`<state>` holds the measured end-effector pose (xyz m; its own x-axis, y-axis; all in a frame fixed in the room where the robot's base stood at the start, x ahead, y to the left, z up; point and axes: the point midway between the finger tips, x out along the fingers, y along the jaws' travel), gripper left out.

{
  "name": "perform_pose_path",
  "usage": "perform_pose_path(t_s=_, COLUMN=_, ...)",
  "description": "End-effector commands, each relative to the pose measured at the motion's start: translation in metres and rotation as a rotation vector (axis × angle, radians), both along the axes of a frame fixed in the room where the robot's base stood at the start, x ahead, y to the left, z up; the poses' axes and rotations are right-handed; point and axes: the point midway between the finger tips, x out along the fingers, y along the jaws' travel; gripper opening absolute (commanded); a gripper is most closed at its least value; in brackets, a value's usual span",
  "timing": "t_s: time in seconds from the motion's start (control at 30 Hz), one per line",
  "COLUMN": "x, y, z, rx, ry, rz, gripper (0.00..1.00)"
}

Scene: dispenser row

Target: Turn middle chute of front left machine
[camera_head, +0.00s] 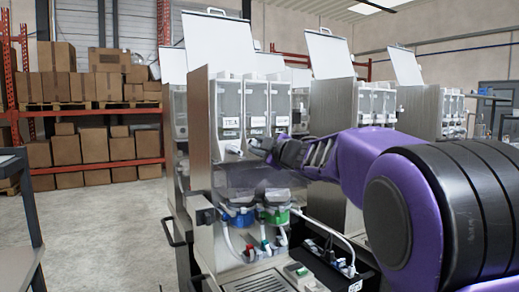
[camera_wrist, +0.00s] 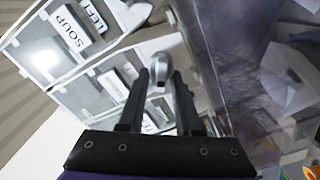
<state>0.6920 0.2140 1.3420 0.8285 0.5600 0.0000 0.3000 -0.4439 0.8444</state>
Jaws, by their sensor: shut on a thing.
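The front left machine (camera_head: 203,200) is a tall metal dispenser with clear labelled bins in a row on its upper front. A white spout-like chute (camera_head: 234,151) sticks out below the left bin. My purple arm reaches in from the right, and my gripper (camera_head: 262,146) is at the middle chute, which it mostly hides in the head view. In the wrist view, the two dark fingers of my gripper (camera_wrist: 160,82) are on either side of the grey, rounded middle chute (camera_wrist: 160,62) and shut on it.
Blue (camera_head: 238,220) and green (camera_head: 277,216) capped units with hoses sit below the chutes. A power strip (camera_head: 332,258) with cables is at lower right. More machines (camera_head: 420,110) stand behind to the right. Boxes (camera_head: 78,148) fill racks at left; the left floor (camera_head: 110,220) is clear.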

Motion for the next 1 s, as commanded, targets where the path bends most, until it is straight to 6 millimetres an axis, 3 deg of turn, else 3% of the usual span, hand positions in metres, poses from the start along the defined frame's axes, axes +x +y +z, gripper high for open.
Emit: perform_pose_path(t_s=1.0, x=-0.001, y=0.001, z=-0.013, rx=-0.757, ry=-0.514, rz=-0.002, gripper=0.0)
